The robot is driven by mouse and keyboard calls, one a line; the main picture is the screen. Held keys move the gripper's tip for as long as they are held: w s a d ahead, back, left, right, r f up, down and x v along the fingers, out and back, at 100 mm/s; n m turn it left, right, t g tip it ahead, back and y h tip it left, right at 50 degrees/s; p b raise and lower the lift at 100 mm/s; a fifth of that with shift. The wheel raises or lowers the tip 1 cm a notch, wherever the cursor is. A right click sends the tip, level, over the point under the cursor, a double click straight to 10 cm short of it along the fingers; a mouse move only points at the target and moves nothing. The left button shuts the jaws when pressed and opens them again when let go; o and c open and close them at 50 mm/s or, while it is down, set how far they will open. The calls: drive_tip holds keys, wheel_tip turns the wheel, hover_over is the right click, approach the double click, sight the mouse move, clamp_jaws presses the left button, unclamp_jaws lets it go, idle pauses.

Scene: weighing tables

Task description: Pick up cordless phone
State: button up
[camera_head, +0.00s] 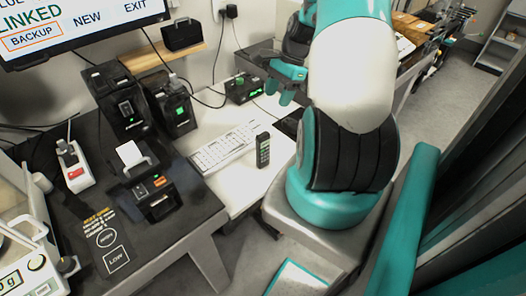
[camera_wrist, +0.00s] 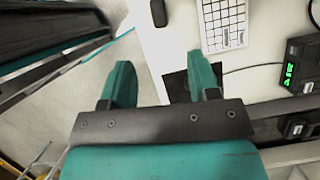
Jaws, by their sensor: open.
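The cordless phone (camera_head: 263,150) is dark with a greenish front. It stands upright on the white table (camera_head: 238,196), beside the front right end of the white keyboard. A small dark object at the top edge of the wrist view (camera_wrist: 158,12), left of the keyboard, appears to be the phone, cut off by the frame. My gripper (camera_head: 284,92) has teal fingers and hangs over the back part of the table, behind and apart from the phone. In the wrist view my gripper (camera_wrist: 162,82) is open, with nothing between its fingers.
The white keyboard (camera_head: 224,146) lies left of the phone. A black box with a green display (camera_head: 242,88) stands behind it. A dark pad (camera_wrist: 180,86) lies under my gripper. A black printer (camera_head: 150,190) stands on the dark table at left.

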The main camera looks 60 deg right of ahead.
sight(264, 134)
drive_tip(key=p+x, duration=0.1)
drive_tip(key=x, duration=1)
drive_tip(key=shift+p, duration=0.35)
drive_tip(key=shift+p+x, duration=1)
drive_tip(key=shift+x, duration=1.7)
drive_tip(key=shift+s+d, duration=0.1)
drive_tip(key=shift+s, duration=0.05)
clamp_jaws()
